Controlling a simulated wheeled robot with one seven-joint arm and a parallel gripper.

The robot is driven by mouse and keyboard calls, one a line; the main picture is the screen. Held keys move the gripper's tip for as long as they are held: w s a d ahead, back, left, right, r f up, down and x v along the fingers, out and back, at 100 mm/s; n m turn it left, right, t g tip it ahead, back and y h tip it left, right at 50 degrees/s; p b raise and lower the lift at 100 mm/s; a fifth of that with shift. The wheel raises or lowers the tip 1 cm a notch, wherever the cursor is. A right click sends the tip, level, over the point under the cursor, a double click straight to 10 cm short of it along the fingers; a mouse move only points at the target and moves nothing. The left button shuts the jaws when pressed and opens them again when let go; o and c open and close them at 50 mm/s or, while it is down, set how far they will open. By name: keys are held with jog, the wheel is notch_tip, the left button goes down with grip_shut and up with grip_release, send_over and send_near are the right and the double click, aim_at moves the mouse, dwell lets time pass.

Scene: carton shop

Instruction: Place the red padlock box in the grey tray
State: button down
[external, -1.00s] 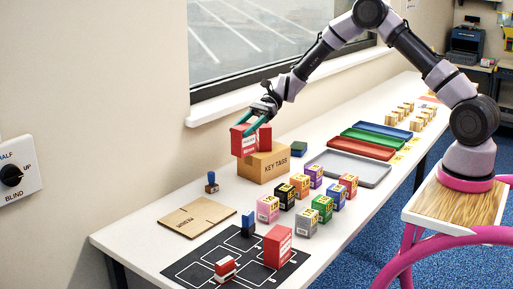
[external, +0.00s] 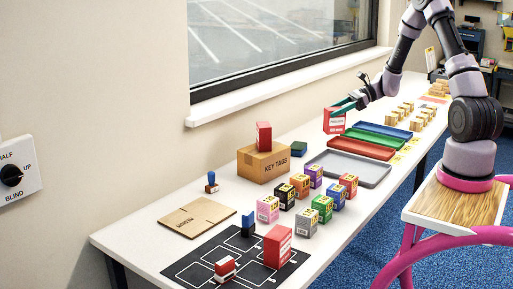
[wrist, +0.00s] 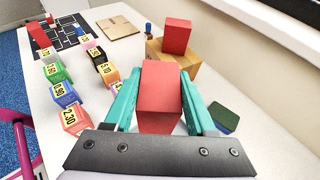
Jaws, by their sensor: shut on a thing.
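My gripper (external: 345,106) is shut on a red box (external: 334,121) with a white label. In the wrist view the held red box (wrist: 160,95) sits between the two teal fingers (wrist: 159,104). The label is too small to read surely. The grey tray (external: 349,169) lies on the bench, nearer the camera than the held box, and looks empty. Another red box (external: 263,135) stands upright on the KEY TAGS carton (external: 262,163); it also shows in the wrist view (wrist: 176,36).
A red tray (external: 360,148), green tray (external: 375,138) and blue tray (external: 385,130) lie beyond the grey one. Several small coloured boxes (external: 322,207) stand in front of it. A larger red box (external: 278,246) stands on the black mat (external: 205,262). A dark green block (external: 299,148) lies near the carton.

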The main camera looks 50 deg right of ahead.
jog(key=shift+m+t+h, duration=0.3)
jog(key=shift+m+t, duration=0.2)
jog(key=s+d+f, duration=0.1)
jog(key=f, duration=0.4)
jog(key=s+d+f, duration=0.1)
jog(key=f, duration=0.4)
jog(key=s+d+f, duration=0.1)
jog(key=f, duration=0.4)
jog(key=shift+c, duration=1.1)
grip_release()
jog(key=shift+f, duration=0.1)
